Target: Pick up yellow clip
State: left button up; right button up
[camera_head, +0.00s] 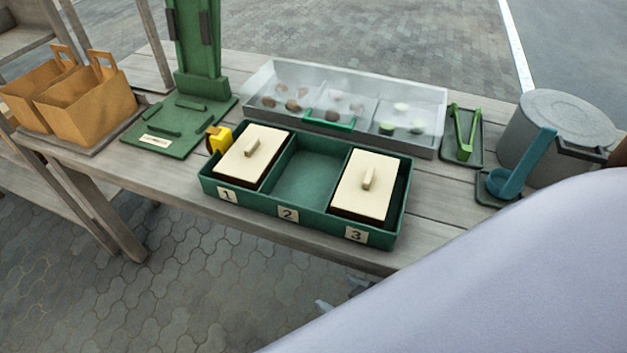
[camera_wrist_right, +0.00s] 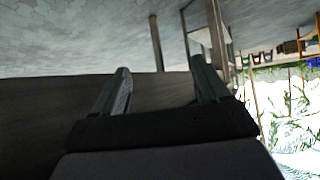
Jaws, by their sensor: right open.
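The yellow clip (camera_head: 220,140) is a small yellow piece with a dark part. It sits at the back left corner of the green three-compartment box (camera_head: 305,175); I cannot tell whether it touches the box. My right gripper (camera_wrist_right: 160,65) is open, with two grey fingers apart and nothing between them. In the head view a large pale arm link of mine fills the lower right, and the right gripper is not clearly visible there. The wrist view does not show the clip. My left gripper is not in view.
Cream lids (camera_head: 252,156) cover compartments 1 and 3; compartment 2 is open. A green stand (camera_head: 195,92) and paper bags (camera_head: 85,108) are left. Behind is a clear-covered tray (camera_head: 345,95). Green tongs (camera_head: 464,135), a blue ladle (camera_head: 505,180) and a grey round container (camera_head: 560,115) stand right.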

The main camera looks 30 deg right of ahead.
jog(key=shift+c, duration=0.2)
dwell(0.4)
jog(key=c, duration=0.6)
jog(key=shift+o, duration=0.2)
jog(key=shift+w+a, duration=0.1)
